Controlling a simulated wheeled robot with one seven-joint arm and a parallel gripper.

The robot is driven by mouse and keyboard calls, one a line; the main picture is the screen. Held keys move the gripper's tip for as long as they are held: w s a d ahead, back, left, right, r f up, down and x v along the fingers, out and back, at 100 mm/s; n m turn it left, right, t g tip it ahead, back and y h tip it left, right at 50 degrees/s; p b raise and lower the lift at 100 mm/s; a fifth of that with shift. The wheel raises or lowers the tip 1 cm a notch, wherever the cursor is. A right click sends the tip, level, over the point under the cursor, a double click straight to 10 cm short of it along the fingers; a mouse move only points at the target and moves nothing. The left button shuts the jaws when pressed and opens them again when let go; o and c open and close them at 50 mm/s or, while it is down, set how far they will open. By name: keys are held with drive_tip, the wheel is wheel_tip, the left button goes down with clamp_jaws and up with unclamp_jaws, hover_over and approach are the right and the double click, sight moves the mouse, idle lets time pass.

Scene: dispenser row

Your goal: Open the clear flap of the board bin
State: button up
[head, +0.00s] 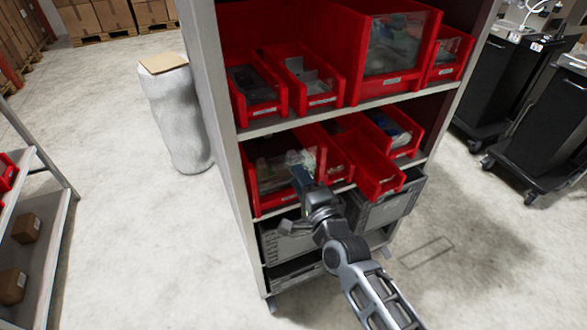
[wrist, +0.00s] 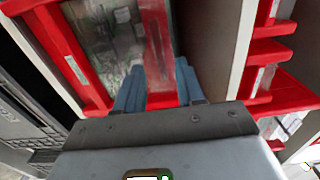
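A red bin with a clear flap (head: 270,172) stands at the left of the middle shelf, and its flap looks closed. Mixed dark and pale items show through the flap, and I cannot read its label. My gripper (head: 299,176) is at the right part of this bin's front. In the wrist view the clear flap (wrist: 105,38) lies just past the two blue fingers (wrist: 160,72). Another red bin with a large clear flap (head: 396,45) is on the shelf above.
Open red bins (head: 372,160) stand to the right on the same shelf, one sticking out. Grey crates (head: 385,207) fill the lower shelf. The grey rack side (head: 222,110) borders the left. Black carts (head: 540,130) stand at right; floor in front is clear.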

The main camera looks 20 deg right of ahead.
sight(290, 165)
drive_tip(key=shift+w+a, duration=0.2)
drive_tip(key=shift+w, duration=0.45)
drive_tip(key=shift+w+d+b, duration=0.1)
drive_tip(key=shift+w+b, duration=1.3)
drive_tip(key=shift+b, duration=0.45)
clamp_jaws()
